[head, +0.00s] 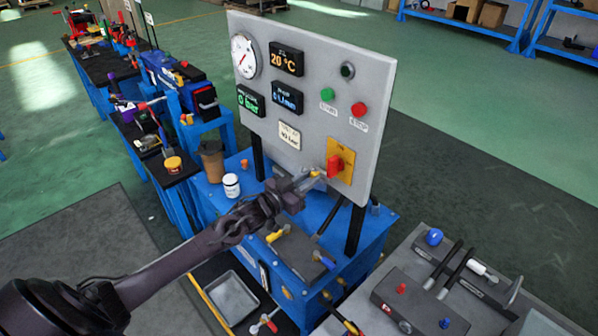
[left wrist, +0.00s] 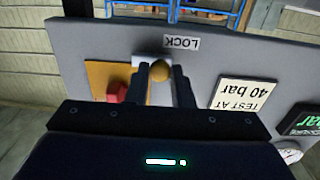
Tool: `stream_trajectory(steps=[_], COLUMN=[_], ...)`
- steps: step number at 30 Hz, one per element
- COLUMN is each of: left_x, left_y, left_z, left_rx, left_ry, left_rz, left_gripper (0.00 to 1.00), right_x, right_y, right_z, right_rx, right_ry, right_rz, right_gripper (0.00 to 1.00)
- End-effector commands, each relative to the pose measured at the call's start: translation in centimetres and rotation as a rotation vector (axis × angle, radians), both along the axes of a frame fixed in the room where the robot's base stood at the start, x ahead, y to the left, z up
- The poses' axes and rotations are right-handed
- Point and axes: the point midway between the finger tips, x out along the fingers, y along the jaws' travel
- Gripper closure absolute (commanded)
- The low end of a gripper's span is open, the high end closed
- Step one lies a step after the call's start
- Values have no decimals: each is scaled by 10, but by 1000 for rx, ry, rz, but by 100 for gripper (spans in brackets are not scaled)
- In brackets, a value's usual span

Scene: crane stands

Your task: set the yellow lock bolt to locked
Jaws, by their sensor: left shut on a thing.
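The yellow lock bolt's round knob (left wrist: 160,71) shows between the two fingers of my left gripper (left wrist: 163,80) in the left wrist view. A white plate lies behind it, and a LOCK label (left wrist: 181,42) is beside it; this view is upside down. In the head view my left gripper (head: 310,178) reaches the lower part of the grey panel (head: 313,110), shut on the knob. Only a bit of yellow (head: 315,173) shows at the fingertips there. The fingers hide most of the bolt, and I cannot tell its setting. My right gripper is not in view.
A red rotary switch on a yellow plate (head: 347,151) sits close to the right of my left gripper. Gauges, displays and START and STOP buttons cover the panel above. A blue bench (head: 376,228) with a white jar (head: 231,186) stands below. Grey blocks with handles lie at right.

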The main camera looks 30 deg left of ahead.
Motion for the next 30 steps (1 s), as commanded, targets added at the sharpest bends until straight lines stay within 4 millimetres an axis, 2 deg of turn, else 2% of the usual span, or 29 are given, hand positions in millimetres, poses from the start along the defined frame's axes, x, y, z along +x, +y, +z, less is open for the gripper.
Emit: stream_trajectory(steps=[1,3,10,11,16,25,30], left_x=[-4,-6,-6,-6,-6,-7,-23], left_y=[-9,-14,-15,-16,-15,-13,-7], left_z=[2,1,-1,-1,-1,-1,-3], left_rx=[-4,-3,-2,-2,-2,0,1], left_ry=[4,4,4,4,4,3,4], left_rz=[-3,0,-4,-4,-3,-1,-1], left_gripper=[100,100,100,78,57,57,57], right_x=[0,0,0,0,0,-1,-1], right_y=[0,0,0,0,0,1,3], right_z=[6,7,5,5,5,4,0], right_rx=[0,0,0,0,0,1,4], right_ry=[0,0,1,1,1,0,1], right_rz=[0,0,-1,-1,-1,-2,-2], right_gripper=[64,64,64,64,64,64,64])
